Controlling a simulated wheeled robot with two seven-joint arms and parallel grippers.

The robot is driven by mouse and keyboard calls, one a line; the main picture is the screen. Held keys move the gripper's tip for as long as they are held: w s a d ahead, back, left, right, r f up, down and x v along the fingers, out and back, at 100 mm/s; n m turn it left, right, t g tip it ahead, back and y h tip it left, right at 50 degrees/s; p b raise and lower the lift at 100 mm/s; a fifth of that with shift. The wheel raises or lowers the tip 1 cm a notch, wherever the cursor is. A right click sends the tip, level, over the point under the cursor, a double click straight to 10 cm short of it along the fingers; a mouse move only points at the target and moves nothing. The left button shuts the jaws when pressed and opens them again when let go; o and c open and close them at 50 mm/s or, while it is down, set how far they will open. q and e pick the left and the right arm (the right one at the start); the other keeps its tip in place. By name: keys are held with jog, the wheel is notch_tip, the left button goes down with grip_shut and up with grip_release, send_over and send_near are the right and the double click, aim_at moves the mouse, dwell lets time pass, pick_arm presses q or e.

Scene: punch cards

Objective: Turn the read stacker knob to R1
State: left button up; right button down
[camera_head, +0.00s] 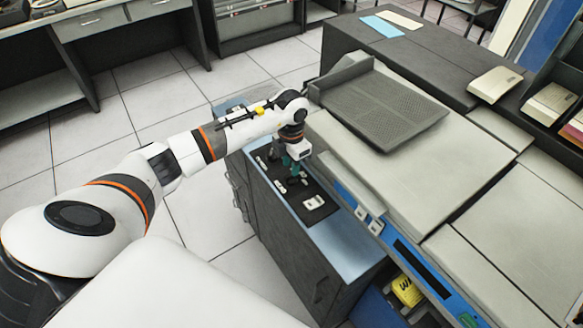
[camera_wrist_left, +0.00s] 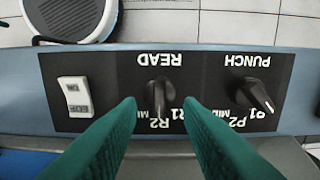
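The read stacker knob (camera_wrist_left: 160,98) is a dark knob under the upside-down READ label in the left wrist view. Its grip stands roughly upright in that picture. R1, MID and R2 labels sit around its lower side; which one it points at is hard to tell. My left gripper (camera_head: 291,170) is over the black control panel (camera_head: 323,213) in the head view. In the left wrist view its two green fingers (camera_wrist_left: 159,110) are apart, one on each side of the knob, with nothing visibly held. Contact with the panel cannot be told. My right gripper is not in view.
A punch knob (camera_wrist_left: 254,95) is right of the read knob, and a white rocker switch (camera_wrist_left: 75,97) is left, in the wrist view. The card machine (camera_head: 410,150) with a grey tray stands right of the panel. Tiled floor (camera_head: 180,110) lies left.

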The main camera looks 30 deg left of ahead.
aim_at(291, 177)
pick_arm(q)
notch_tip(291, 177, down, 2)
jog(key=shift+f, duration=0.7)
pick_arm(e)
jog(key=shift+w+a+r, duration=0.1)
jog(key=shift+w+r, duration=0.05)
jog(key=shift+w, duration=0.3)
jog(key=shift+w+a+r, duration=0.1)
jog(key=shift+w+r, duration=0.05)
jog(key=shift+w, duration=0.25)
pick_arm(q)
grip_shut()
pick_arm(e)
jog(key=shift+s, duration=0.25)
